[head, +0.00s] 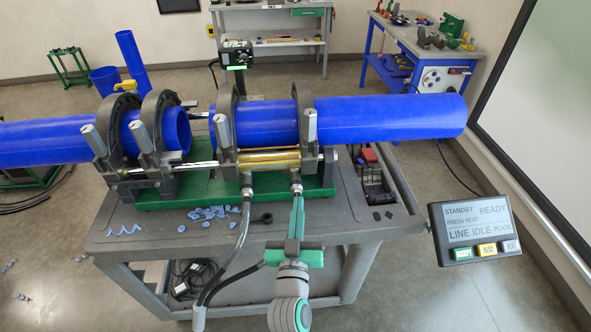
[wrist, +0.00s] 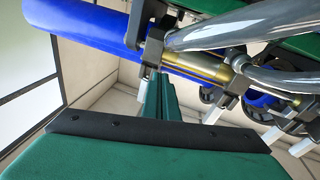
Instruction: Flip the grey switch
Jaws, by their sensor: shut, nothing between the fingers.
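A tilted control panel (head: 473,230) stands off the cart's right side in the head view. My gripper (head: 297,193) is shut and empty, in front of the pipe clamps and well left of the panel. In the wrist view my gripper (wrist: 160,78) points toward the clamp hardware; the panel and grey switch do not show there.
The grey cart (head: 180,236) carries the green-based fusion machine with blue pipes. The right blue pipe (head: 390,116) overhangs the cart's right side. Hoses (head: 240,235) hang close beside my gripper. Blue shavings (head: 212,213) lie on the cart.

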